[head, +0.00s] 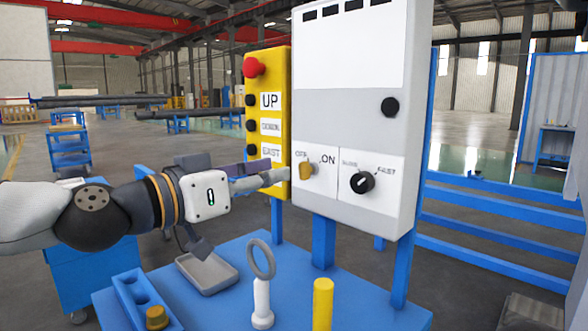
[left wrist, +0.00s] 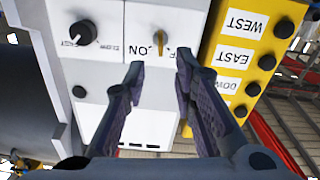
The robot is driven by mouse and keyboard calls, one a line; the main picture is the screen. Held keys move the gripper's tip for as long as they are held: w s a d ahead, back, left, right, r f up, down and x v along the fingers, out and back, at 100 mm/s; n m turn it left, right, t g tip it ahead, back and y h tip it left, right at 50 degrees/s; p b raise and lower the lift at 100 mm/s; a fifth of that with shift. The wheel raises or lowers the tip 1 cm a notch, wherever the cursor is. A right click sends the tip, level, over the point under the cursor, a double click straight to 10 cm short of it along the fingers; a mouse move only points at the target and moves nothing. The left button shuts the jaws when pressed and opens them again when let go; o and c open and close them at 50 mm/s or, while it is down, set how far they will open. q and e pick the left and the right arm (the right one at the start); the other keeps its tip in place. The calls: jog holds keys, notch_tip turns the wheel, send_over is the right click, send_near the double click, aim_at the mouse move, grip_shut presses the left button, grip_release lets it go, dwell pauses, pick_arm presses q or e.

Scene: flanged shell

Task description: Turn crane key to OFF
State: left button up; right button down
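The yellow crane key (head: 306,171) sits on the lower left of the grey control box (head: 345,115), between the OFF and ON labels. In the left wrist view the key (left wrist: 159,43) looks narrow and stands upright in the picture; its exact setting is hard to tell. My left gripper (head: 274,177) is just left of the key in the head view, pointing at the panel. In the left wrist view its two fingers (left wrist: 160,68) are apart with nothing between them, and the key shows just beyond the gap. My right gripper is not in view.
A black SLOW/FAST knob (head: 362,183) is right of the key. A yellow pendant (head: 268,120) with a red button is close on the left. Below stands a blue table (head: 215,307) with a ring on a post (head: 261,290), a yellow cylinder (head: 322,303) and a grey tray (head: 206,273).

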aim_at(300, 167)
pick_arm(q)
jog(key=x, duration=0.6)
jog(key=shift+w+d, duration=0.3)
grip_shut()
jog(key=shift+n, duration=0.3)
jog(key=shift+w+a+f+n+b, duration=0.1)
jog(key=shift+n+b, duration=0.05)
jog(key=shift+n, duration=1.55)
jog(key=shift+w+a+f+n+b, duration=0.1)
jog(key=shift+n+b, duration=0.05)
jog(key=shift+n, duration=1.55)
grip_release()
